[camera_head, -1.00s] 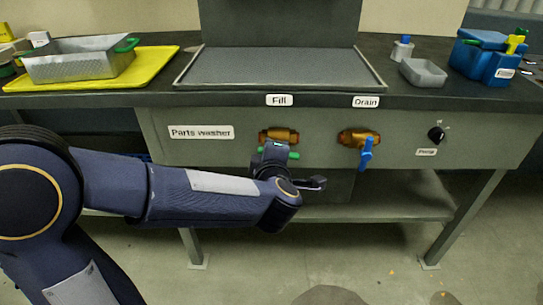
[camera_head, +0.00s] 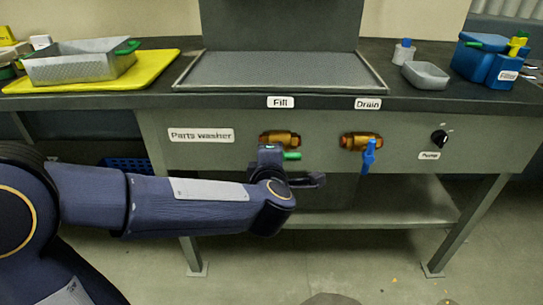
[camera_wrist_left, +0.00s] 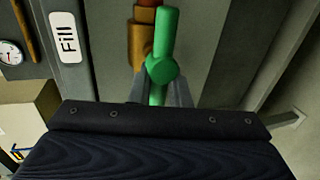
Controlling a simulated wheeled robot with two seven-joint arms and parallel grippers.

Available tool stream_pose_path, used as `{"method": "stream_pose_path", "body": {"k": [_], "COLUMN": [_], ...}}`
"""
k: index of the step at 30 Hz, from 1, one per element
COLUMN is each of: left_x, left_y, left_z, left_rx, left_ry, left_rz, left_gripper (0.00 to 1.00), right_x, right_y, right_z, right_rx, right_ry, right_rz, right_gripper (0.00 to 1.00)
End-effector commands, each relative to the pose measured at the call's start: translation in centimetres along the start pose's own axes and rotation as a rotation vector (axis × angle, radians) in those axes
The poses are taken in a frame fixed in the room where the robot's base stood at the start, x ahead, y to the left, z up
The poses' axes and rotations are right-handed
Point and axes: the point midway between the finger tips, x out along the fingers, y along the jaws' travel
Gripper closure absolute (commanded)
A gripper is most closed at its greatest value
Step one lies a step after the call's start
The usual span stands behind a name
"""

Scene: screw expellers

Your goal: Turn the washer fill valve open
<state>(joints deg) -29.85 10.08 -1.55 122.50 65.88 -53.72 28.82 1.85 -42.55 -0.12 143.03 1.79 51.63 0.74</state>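The fill valve (camera_head: 281,139) is a brass fitting below the "Fill" label (camera_head: 281,102) on the parts washer's front. In the left wrist view the green handle (camera_wrist_left: 161,62) runs between the two grey fingers (camera_wrist_left: 160,92). They are close together and look shut on it; the exact contact is partly hidden by the gripper body. My right gripper is not in view.
The drain valve (camera_head: 361,141), with a blue handle (camera_head: 368,157) hanging down, is to the right. A pump knob (camera_head: 439,137) is farther right. The counter edge overhangs the valves, and a lower shelf (camera_head: 400,208) runs beneath.

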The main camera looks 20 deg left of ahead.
Motion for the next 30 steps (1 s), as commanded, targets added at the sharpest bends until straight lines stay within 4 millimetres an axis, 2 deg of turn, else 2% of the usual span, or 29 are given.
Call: {"method": "stream_pose_path", "body": {"k": [1,4,14,24,30], "left_x": [0.0,0.0,-0.5,-6.0,-7.7], "left_y": [-0.1,-0.1,0.1,0.3,0.0], "left_z": [0.0,0.0,0.0,0.1,0.0], "left_rx": [0.001,0.001,0.002,0.003,0.002], "left_ry": [-0.001,-0.001,-0.001,-0.004,-0.001], "left_rz": [-0.002,-0.001,0.001,0.001,0.0], "left_gripper": [0.77,0.66,0.66,0.66,0.66], "right_x": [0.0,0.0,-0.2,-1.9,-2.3], "right_y": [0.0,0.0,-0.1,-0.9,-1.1], "right_z": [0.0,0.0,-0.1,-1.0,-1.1], "right_rx": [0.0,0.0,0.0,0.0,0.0], "right_ry": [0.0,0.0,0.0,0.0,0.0], "right_rz": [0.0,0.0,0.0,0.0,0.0], "right_gripper": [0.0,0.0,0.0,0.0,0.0]}}
